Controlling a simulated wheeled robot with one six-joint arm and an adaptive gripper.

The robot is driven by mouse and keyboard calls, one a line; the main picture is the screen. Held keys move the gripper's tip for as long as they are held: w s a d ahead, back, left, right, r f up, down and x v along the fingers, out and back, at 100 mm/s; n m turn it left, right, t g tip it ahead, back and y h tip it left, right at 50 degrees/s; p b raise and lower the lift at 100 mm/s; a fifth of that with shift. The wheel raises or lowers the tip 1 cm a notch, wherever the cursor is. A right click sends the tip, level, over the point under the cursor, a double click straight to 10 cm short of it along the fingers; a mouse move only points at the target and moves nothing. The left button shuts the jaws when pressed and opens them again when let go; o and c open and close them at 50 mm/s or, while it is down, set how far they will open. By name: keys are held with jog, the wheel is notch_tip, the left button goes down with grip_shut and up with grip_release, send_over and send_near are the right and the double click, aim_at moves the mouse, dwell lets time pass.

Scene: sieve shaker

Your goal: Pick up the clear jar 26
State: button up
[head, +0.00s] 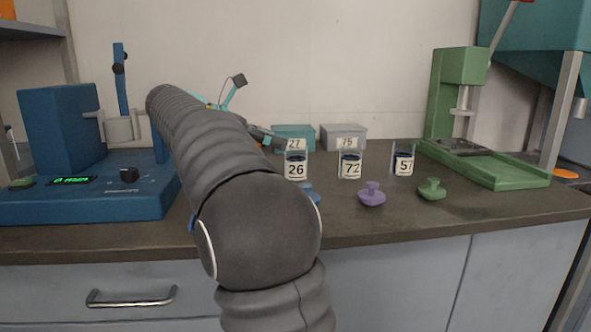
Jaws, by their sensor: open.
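The clear jar labelled 26 (296,158) stands upright on the dark counter, just right of my arm. Its label faces me and dark contents show above the label. My gripper (254,110) is partly hidden behind my arm. Its fingers are spread wide, one up and one to the right, with nothing seen between them. In the picture it is above and left of jar 26, and apart from it as far as I can tell.
Jars 72 (350,158) and 57 (403,156) stand to the right. Blue (312,192), purple (371,194) and green (432,189) knobbed pieces lie in front. Teal (295,133) and grey (344,134) boxes stand behind. A blue machine (58,140) is left, a green press (458,90) right.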

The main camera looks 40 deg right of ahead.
aim_at(296, 149)
jog(key=shift+f+b+x, duration=0.1)
jog(key=shift+b+x, duration=0.4)
jog(key=shift+x, duration=1.2)
jog(key=shift+f+b+x, duration=0.15)
jog(key=shift+b+x, duration=0.3)
jog(key=shift+x, duration=1.25)
jog(key=shift+w, duration=0.2)
jog(key=c, duration=1.3)
jog(key=shift+r, duration=0.1)
jog(key=shift+c, duration=0.2)
